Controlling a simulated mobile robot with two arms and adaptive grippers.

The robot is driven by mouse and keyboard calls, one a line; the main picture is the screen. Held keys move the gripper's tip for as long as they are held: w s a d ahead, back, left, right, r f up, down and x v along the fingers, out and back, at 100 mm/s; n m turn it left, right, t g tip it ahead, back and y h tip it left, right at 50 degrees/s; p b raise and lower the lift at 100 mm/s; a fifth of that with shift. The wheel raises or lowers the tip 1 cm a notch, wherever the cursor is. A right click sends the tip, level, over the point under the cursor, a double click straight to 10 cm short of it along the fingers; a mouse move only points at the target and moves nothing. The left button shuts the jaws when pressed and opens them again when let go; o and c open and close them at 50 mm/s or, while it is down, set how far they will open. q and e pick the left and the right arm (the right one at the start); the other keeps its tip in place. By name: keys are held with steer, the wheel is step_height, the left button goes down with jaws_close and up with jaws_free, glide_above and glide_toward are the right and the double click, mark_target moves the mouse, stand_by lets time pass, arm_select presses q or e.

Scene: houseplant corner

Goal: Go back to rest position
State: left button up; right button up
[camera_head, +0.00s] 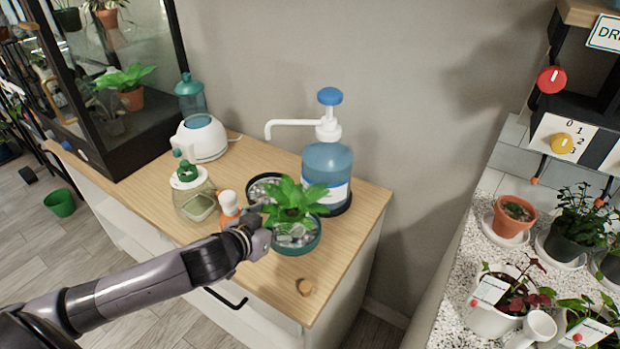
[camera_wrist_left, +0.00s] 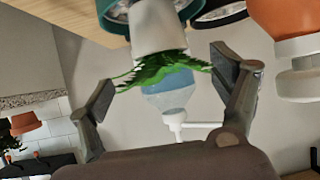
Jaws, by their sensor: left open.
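My left gripper (camera_head: 262,232) reaches in over the wooden cabinet top from the front left, close to a leafy green plant (camera_head: 292,198). In the left wrist view, which looks upside down, the jaws (camera_wrist_left: 163,70) are open, one finger on each side of the plant's leaves (camera_wrist_left: 165,68) and white pot (camera_wrist_left: 158,28). The fingers appear apart from the pot. The plant stands in a teal pebble-filled saucer (camera_head: 300,249). My right gripper is not in view.
Close by stand a blue pump bottle (camera_head: 327,165), an orange bottle with a white cap (camera_head: 229,206) and a glass sprayer (camera_head: 194,200). A glass terrarium (camera_head: 115,95) is at the back left. A speckled counter (camera_head: 455,290) with potted plants is at right.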

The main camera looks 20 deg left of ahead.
arm_select(q)
steer(key=s+d+f+g, duration=0.1)
steer(key=s+f, duration=0.1)
steer(key=s+d+f+g, duration=0.1)
steer(key=s+f, duration=0.1)
steer(key=s, duration=0.1)
steer(key=s+d+f+g, duration=0.1)
steer(key=s+d+f, duration=0.1)
steer(key=s, duration=0.1)
steer(key=shift+s+f+y, duration=0.2)
steer(key=shift+f+y, duration=0.2)
steer(key=s+d+f+m+g, duration=0.1)
steer(key=s+d+f+g, duration=0.15)
steer(key=s, duration=0.55)
steer(key=s+d+f+g, duration=0.2)
steer(key=s+g, duration=0.1)
steer(key=s, duration=0.4)
step_height(320, 180, down, 28)
steer(key=s+r+g, duration=0.1)
steer(key=s+g, duration=0.1)
steer(key=s+a+f, duration=0.3)
steer(key=s+f, duration=1.2)
steer(key=shift+s+f+m+g, duration=0.3)
steer(key=shift+s+g, duration=0.1)
steer(key=shift+g, duration=0.05)
